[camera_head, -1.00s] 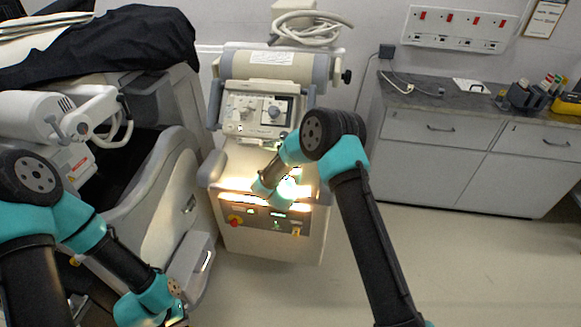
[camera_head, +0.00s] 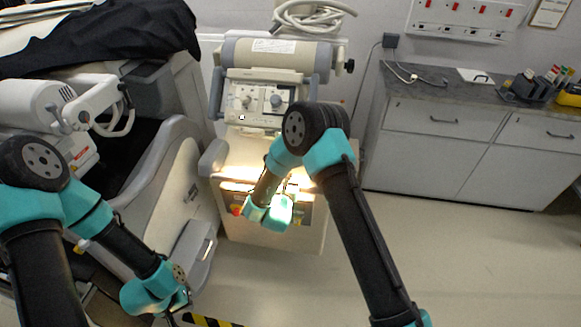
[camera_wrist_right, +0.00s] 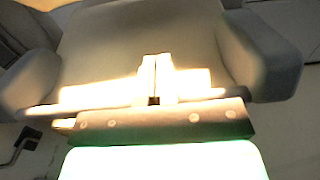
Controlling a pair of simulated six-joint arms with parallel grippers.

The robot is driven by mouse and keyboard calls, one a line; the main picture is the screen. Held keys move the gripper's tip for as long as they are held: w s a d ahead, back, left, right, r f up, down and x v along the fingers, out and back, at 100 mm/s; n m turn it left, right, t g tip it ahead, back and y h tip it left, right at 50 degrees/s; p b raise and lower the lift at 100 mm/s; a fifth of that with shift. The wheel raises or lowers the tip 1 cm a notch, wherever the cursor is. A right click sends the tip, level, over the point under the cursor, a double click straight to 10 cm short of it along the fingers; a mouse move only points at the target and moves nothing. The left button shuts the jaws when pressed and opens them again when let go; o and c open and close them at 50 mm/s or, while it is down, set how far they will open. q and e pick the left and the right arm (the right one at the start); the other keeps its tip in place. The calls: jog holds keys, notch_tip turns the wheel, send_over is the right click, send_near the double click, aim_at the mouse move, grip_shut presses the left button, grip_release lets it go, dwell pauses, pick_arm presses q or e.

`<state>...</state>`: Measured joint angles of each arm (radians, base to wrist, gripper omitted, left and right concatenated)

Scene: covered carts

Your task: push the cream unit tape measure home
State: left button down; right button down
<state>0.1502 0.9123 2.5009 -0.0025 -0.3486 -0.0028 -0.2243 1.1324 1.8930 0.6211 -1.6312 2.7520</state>
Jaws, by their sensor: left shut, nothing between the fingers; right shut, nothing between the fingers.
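The cream unit (camera_head: 240,165) is a wheeled cart in the middle of the head view, with a knob panel (camera_head: 258,100) and a brightly lit front. No tape measure can be made out on it. My right arm crosses the lit front and hides part of it. My right gripper (camera_wrist_right: 156,62) shows in the wrist view, shut and empty, its fingers toward the unit's smooth pale surface (camera_wrist_right: 135,35); whether they touch it I cannot tell. My left gripper (camera_head: 182,312) is low at the left, shut and empty, apart from the unit and partly hidden by its own wrist.
A large grey machine (camera_head: 165,150) with a black cover (camera_head: 110,35) stands close on the left. A grey cabinet (camera_head: 440,150) with a dark worktop is at the right; a yellow item (camera_head: 568,97) lies on it. The floor (camera_head: 470,265) at the lower right is clear.

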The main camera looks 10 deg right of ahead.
jog(key=shift+v, duration=1.1)
jog(key=s+d+f+n+g+y, duration=0.2)
jog(key=s+f+n+g+y, duration=0.3)
jog(key=n, duration=0.6)
jog(key=s+d+f+n+g+y, duration=0.25)
jog(key=s+f+n, duration=0.3)
jog(key=n, duration=0.45)
jog(key=s+d+f+n+g+y, duration=0.1)
jog(key=s+n+g, duration=0.3)
jog(key=s+n, duration=0.5)
jog(key=s+d+f+n+g+y, duration=0.1)
jog(key=s+f+n+g+y, duration=0.1)
jog(key=s+n, duration=0.7)
jog(key=shift+s+d+f+g+y, duration=0.25)
jog(key=shift+g+y, duration=0.2)
jog(key=shift+g, duration=0.6)
